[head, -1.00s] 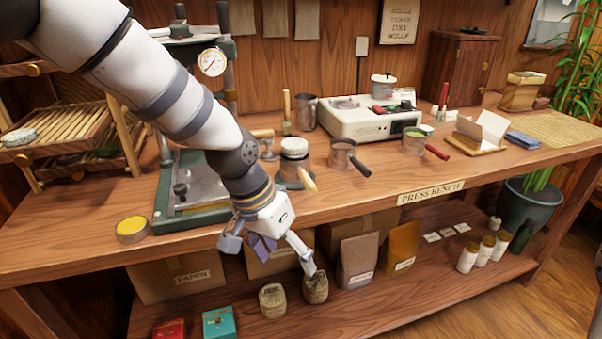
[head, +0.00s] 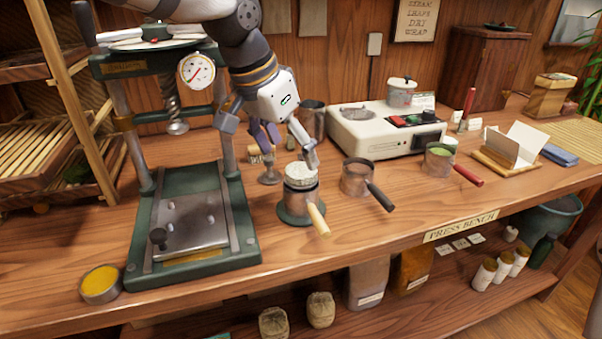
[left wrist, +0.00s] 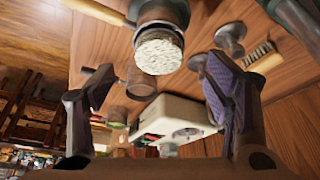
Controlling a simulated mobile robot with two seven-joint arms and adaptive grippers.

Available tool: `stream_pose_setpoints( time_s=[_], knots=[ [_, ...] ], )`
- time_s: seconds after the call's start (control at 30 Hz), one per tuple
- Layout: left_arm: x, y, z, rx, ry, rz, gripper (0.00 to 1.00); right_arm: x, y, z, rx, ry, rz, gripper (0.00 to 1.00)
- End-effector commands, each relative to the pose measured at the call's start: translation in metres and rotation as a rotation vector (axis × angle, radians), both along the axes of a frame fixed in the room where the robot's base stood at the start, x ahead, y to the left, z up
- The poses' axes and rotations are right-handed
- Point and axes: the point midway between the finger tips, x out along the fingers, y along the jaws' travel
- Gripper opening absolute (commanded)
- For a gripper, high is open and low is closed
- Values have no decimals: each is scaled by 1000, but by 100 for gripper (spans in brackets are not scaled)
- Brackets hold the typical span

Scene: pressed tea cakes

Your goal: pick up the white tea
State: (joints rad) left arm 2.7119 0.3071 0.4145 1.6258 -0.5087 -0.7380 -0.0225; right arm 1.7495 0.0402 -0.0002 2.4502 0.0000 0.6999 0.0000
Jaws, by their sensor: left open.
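The white tea (head: 300,173) is a pale, crumbly mass filling the top of a metal cup with a light wooden handle (head: 319,221). The cup stands on a dark green round base (head: 290,217) on the bench. In the left wrist view the white tea (left wrist: 159,51) shows at the top middle, beyond the fingers. My left gripper (head: 268,140) is open and empty. It hangs above and behind the cup, with one fingertip close to the white tea's edge in the head view; I cannot tell whether they touch. My right gripper is not in view.
A green press (head: 190,220) with a gauge stands left of the cup. Right of it are a black-handled cup (head: 356,178) and a red-handled cup with green contents (head: 438,160). A white heater unit (head: 385,135) stands behind them. A brush (left wrist: 262,56) lies near the gripper.

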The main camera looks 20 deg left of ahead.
Motion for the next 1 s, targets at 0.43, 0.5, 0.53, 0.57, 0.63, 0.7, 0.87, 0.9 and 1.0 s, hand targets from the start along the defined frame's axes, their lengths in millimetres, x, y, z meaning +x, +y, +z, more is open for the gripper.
stream_pose_setpoints(
  time_s=[0.43,0.5,0.53,0.57,0.63,0.7,0.87,0.9,1.0],
  knots=[
    [21,-13,-43,-1,0,0,72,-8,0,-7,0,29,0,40],
    [21,-13,-43,-1,0,0,66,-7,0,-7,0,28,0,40],
    [20,-13,-43,-1,0,0,59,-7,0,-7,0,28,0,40],
    [20,-13,-43,-1,0,0,52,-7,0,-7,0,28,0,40],
    [20,-13,-43,-1,0,0,36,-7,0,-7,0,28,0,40],
    [20,-12,-43,-1,0,0,29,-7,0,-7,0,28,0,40],
    [20,-12,-43,-1,0,0,28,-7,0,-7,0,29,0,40],
    [20,-12,-43,-1,0,0,28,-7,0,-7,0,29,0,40],
    [20,-12,-42,-1,0,0,28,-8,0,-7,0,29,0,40]
  ],
)
